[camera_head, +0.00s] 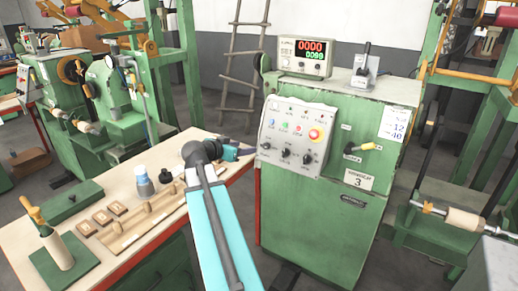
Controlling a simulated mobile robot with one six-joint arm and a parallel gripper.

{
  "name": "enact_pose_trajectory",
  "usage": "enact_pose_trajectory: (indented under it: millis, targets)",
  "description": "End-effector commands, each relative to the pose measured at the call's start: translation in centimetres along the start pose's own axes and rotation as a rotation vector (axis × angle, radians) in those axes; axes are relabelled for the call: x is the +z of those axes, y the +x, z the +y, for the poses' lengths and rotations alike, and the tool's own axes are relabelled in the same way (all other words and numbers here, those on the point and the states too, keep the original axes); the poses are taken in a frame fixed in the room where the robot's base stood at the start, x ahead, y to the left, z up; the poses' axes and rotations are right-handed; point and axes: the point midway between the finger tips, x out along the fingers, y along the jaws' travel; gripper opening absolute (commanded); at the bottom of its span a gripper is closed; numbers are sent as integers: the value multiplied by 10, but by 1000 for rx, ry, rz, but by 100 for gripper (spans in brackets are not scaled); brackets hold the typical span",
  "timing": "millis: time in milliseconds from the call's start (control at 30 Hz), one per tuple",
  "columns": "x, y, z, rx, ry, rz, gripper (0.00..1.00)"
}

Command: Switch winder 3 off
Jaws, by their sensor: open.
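Winder 3 is a green cabinet (315,215) with a plate (359,180) marked 3. Its light control panel (297,137) carries small coloured buttons, several black knobs and a red mushroom button (316,134) on yellow. A switch with a yellow handle (364,147) sits on the cabinet front, right of the panel; its handle points roughly sideways. A counter (305,57) on top reads 0000 in red and 0099 in green. My gripper (248,151) is left of the panel, over the bench's right edge, apart from the winder. It is open, small and partly hidden by my arm.
The wooden bench (130,180) at left holds a wooden tray, small blocks, a bottle and a yellow-handled tool on a green base. A black lever (364,62) stands on the cabinet top. Green machines stand at left and right, and a ladder (240,70) leans behind.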

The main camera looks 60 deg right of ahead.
Motion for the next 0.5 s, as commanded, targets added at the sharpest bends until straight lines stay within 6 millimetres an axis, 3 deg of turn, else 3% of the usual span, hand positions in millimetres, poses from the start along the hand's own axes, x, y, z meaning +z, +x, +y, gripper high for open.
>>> enact_pose_trajectory:
  millis: [267,500]
  targets:
    - [0,6,0,1,-1,-2,52]
    - [-1,29,0,3,-1,-2,52]
